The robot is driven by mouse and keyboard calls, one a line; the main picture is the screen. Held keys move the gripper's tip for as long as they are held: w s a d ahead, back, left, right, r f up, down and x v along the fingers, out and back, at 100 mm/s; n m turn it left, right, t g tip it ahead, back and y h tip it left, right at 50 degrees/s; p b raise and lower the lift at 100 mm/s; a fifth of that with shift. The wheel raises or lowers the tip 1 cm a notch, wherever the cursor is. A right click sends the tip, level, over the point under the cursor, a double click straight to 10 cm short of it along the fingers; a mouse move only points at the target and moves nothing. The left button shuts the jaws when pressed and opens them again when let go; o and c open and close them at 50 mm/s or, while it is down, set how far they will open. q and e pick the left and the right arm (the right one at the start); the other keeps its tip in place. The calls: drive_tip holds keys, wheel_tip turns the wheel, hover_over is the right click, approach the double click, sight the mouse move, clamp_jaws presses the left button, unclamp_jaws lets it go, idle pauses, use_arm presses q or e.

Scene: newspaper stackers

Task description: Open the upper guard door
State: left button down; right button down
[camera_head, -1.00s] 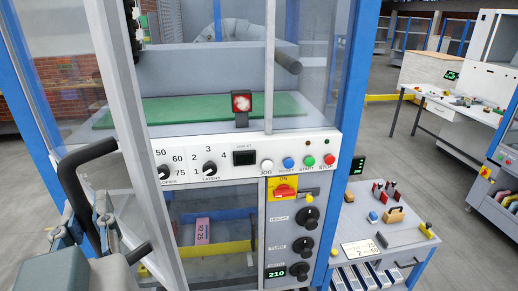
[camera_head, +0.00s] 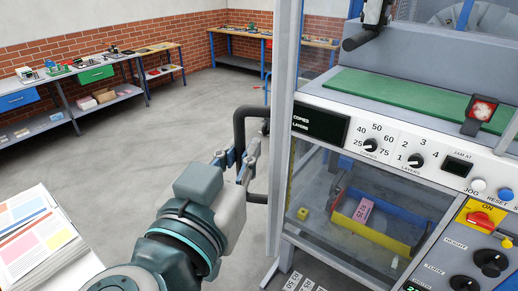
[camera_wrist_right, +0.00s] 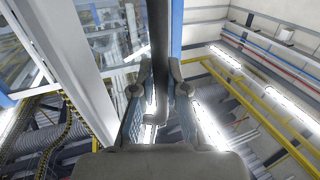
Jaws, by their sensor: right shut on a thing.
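The upper guard door shows its pale metal edge post (camera_head: 285,130), which stands just left of the machine's white control panel. Its clear pane is seen at a steep angle, and the door's hinge side is hard to make out. The dark bracket-shaped door handle (camera_head: 240,122) sticks out to the left of this post. My right gripper (camera_head: 245,163) comes from below and is shut on the handle's upright bar. In the right wrist view the handle (camera_wrist_right: 160,35) runs between the two fingers (camera_wrist_right: 158,95). My left gripper is out of view.
The control panel (camera_head: 390,135) has knobs and a black display. A green bed (camera_head: 400,97) lies above it and a lower glazed bay below. A stack of printed papers (camera_head: 40,240) is at the lower left. The floor left of the door is clear.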

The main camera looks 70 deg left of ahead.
drive_tip(key=shift+w+d+r, duration=0.1)
drive_tip(key=shift+w+r, duration=0.05)
drive_tip(key=shift+r, duration=0.05)
drive_tip(key=c, duration=1.2)
unclamp_jaws()
drive_tip(key=shift+w, duration=0.1)
drive_tip(key=shift+f, duration=0.1)
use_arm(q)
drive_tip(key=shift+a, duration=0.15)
